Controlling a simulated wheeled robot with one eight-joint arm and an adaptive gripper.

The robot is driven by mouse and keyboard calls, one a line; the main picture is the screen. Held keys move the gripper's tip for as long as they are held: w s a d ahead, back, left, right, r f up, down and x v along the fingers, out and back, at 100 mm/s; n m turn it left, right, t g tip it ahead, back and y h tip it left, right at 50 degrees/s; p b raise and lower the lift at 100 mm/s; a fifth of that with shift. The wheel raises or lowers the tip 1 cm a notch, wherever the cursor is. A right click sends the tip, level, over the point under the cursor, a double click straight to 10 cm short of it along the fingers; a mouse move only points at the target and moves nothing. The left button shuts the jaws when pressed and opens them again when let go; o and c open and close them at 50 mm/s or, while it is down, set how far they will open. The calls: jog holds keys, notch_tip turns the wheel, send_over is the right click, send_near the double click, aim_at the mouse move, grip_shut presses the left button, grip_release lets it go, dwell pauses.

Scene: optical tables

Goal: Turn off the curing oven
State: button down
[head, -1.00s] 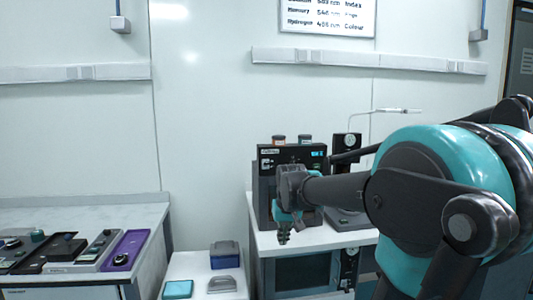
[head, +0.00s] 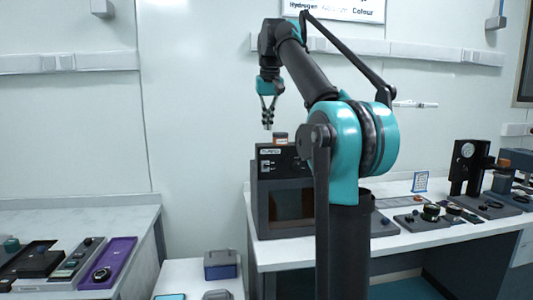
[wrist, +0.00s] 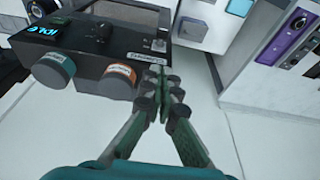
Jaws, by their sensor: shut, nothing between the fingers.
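The curing oven, as I take it, is the dark box (head: 284,192) with a front window on the white bench; its label is too small to read surely. In the wrist view the dark box (wrist: 80,48) shows from above, with a lit display (wrist: 45,30), a dark knob (wrist: 103,32) and a small pale switch-like part (wrist: 160,45) near its label. My gripper (head: 267,127) points down above the box's left part, shut and empty. In the wrist view my gripper (wrist: 164,76) overlaps the box's edge by the label; contact cannot be told.
Two jars, with a teal lid (wrist: 55,70) and an orange lid (wrist: 115,78), stand on the box. My arm hides the box's right side in the head view. A blue-grey case (head: 220,264) sits on a low white surface. A purple tray (head: 106,262) lies on the left bench.

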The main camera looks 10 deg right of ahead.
jog(key=shift+w+r, duration=0.25)
jog(key=shift+r, duration=0.6)
send_over(267, 164)
jog(key=w, duration=0.3)
notch_tip(267, 164, down, 10)
jog(key=shift+s+f, duration=0.85)
jog(key=shift+f, duration=0.1)
jog(key=shift+s+f, duration=0.3)
jog(key=shift+f, duration=0.35)
